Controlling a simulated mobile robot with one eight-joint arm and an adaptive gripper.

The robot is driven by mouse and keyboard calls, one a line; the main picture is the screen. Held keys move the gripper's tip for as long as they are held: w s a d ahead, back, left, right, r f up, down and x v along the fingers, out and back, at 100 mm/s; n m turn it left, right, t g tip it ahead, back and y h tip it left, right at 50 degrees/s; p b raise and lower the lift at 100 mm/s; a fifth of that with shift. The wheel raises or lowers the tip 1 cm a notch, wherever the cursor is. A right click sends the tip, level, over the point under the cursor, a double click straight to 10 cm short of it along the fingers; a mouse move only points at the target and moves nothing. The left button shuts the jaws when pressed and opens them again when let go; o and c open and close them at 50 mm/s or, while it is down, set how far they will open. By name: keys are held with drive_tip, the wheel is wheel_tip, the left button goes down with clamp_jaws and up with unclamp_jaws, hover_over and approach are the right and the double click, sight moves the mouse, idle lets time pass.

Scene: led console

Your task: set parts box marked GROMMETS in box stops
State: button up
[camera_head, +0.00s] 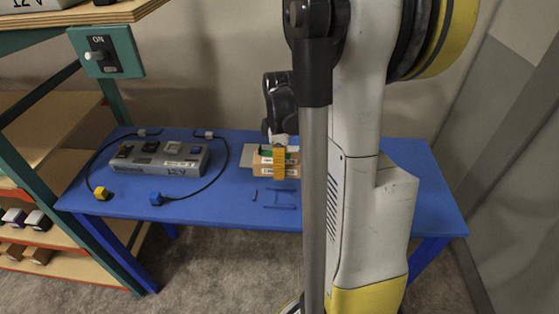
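A small tan parts box (262,171) is at the back middle of the blue table, with a little green and white showing at its top. Its marking is too small to read. My gripper (279,162) is at this box, with an orange-yellow finger part in front of it. I cannot tell whether the fingers are closed on the box or whether the box rests on the table. The box stops (273,194), low blue bars on the tabletop, lie just in front of the box; the space between them looks empty.
On the blue table (237,208), a grey 12V console (158,160) stands at left, with black cables ending in a yellow plug (101,193) and a blue plug (156,199). A grey flat piece (249,157) is beside the box. A switch panel (105,52) and shelves are at far left. My arm hides the table's right middle.

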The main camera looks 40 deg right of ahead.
drive_tip(key=b, duration=0.6)
approach(280, 198)
wheel_tip(280, 198, down, 5)
drive_tip(key=shift+f, duration=0.15)
drive_tip(key=shift+f+b, duration=0.95)
drive_tip(key=shift+f, duration=0.1)
idle(0.9)
drive_tip(key=o, duration=1.4)
wheel_tip(280, 198, up, 12)
drive_tip(key=shift+r, duration=0.1)
